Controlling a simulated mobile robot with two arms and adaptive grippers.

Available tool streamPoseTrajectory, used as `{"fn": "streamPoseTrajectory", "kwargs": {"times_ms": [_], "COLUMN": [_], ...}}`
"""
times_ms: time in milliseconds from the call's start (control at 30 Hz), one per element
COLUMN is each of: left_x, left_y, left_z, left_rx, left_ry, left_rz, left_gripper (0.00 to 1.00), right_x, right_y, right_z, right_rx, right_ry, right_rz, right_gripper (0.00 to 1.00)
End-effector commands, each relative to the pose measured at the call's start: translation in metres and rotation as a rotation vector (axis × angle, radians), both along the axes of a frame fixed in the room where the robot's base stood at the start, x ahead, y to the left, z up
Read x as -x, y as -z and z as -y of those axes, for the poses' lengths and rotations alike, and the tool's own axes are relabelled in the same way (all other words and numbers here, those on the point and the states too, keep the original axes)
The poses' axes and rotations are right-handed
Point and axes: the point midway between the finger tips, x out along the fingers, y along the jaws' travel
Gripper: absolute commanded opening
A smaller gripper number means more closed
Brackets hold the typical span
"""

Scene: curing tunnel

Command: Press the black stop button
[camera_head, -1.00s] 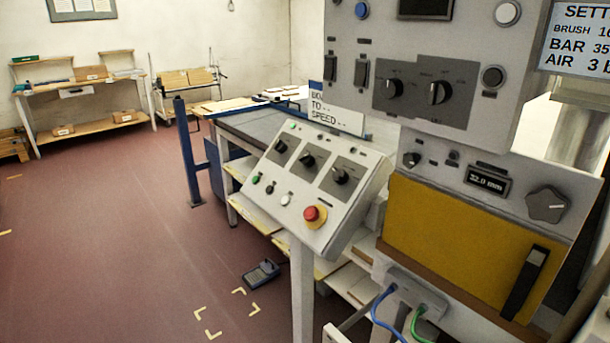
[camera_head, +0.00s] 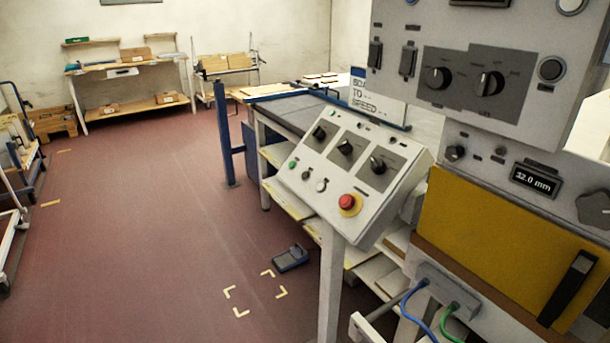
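A small black button (camera_head: 306,175) sits on the sloped grey control panel (camera_head: 338,228), between a green button (camera_head: 292,164) and a white button (camera_head: 321,185). A red mushroom button (camera_head: 347,202) on a yellow base is at the panel's lower right. Dark rotary knobs (camera_head: 345,146) line the panel's upper part. Any lettering by the buttons is too small to read. Neither of my grippers is in view, and nothing covers the black button.
A larger upright cabinet (camera_head: 470,110) with knobs and another dark round button (camera_head: 551,69) stands right of the panel, above a yellow cover (camera_head: 500,240). The floor at left is open.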

Motion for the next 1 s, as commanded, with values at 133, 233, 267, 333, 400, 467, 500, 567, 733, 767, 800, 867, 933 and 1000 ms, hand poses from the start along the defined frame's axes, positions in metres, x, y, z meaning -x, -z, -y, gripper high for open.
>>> {"fn": "streamPoseTrajectory", "kwargs": {"times_ms": [133,233,267,333,400,467,500,567,733,767,800,867,933,1000], "left_x": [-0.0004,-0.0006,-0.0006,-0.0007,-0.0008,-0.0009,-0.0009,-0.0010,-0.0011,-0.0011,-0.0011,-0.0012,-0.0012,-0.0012], "left_y": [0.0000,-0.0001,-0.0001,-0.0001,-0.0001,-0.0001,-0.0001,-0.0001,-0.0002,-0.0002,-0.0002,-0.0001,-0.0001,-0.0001], "left_z": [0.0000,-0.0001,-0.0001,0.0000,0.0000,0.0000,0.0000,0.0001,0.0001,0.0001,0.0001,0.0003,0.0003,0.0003], "left_rx": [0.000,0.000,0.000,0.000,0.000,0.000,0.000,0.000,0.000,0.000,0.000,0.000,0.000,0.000], "left_ry": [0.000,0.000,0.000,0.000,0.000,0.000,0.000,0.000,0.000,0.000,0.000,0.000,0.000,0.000], "left_rz": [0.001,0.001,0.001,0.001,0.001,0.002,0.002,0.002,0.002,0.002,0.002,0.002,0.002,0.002], "left_gripper": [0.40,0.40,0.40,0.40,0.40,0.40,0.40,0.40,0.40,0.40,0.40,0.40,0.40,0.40], "right_x": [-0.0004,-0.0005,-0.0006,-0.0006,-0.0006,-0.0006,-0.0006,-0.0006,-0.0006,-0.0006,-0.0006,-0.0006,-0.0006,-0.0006], "right_y": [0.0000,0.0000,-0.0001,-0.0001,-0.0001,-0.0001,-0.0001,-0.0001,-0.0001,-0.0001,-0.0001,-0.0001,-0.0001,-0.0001], "right_z": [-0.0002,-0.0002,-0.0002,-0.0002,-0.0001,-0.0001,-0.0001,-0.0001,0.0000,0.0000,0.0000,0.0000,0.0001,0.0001], "right_rx": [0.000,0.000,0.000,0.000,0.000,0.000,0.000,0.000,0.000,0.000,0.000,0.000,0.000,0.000], "right_ry": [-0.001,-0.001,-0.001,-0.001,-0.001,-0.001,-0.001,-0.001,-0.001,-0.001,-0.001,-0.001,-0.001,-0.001], "right_rz": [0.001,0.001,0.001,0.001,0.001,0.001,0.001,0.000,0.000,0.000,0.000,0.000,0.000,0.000], "right_gripper": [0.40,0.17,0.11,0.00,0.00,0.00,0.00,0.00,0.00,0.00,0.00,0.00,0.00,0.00]}}
